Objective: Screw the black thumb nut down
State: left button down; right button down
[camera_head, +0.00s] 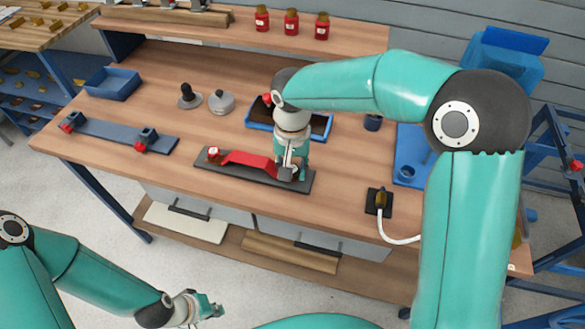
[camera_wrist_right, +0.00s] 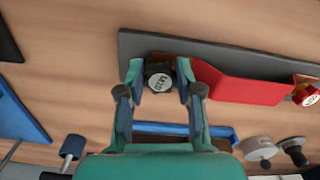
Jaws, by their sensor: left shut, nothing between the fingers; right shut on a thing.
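The black thumb nut (camera_wrist_right: 158,79) has a pale marking on its top and sits at one end of the red part (camera_wrist_right: 240,84) on a dark grey base plate (camera_wrist_right: 215,50). My right gripper (camera_wrist_right: 160,72) has its fingers closed on both sides of the nut. In the head view the right gripper (camera_head: 293,171) points down at the right end of the plate (camera_head: 240,173), mostly covering the nut. A red knob (camera_head: 213,153) sits at the left end of the red part (camera_head: 250,160). My left gripper (camera_head: 212,308) is shut and empty, low at the left, away from the bench.
A blue tray (camera_head: 262,125) lies just behind the work. A grey weight-like object (camera_head: 221,103) and a black-knobbed tool (camera_head: 187,97) stand behind left. A blue bar with clamps (camera_head: 110,133) lies left. A black holder with a cable (camera_head: 379,201) is right. The front bench is clear.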

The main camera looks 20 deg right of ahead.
jog(key=m, duration=0.2)
jog(key=m+b, duration=0.1)
jog(key=m, duration=0.1)
jog(key=shift+w+f+m+b, duration=0.2)
jog(key=shift+m+b, duration=0.1)
jog(key=shift+m, duration=0.1)
jog(key=m+b, duration=0.1)
jog(key=m, duration=0.3)
jog(key=shift+w+a+m, duration=0.1)
jog(key=shift+m, duration=0.2)
jog(key=m+b, duration=0.1)
jog(key=m, duration=0.3)
jog(key=shift+w+r+m, duration=0.1)
jog(key=shift+w+m, duration=0.05)
jog(key=shift+m, duration=0.15)
jog(key=m, duration=0.4)
jog(key=shift+b, duration=0.4)
jog(key=c, duration=0.8)
grip_release()
jog(key=shift+a, duration=0.1)
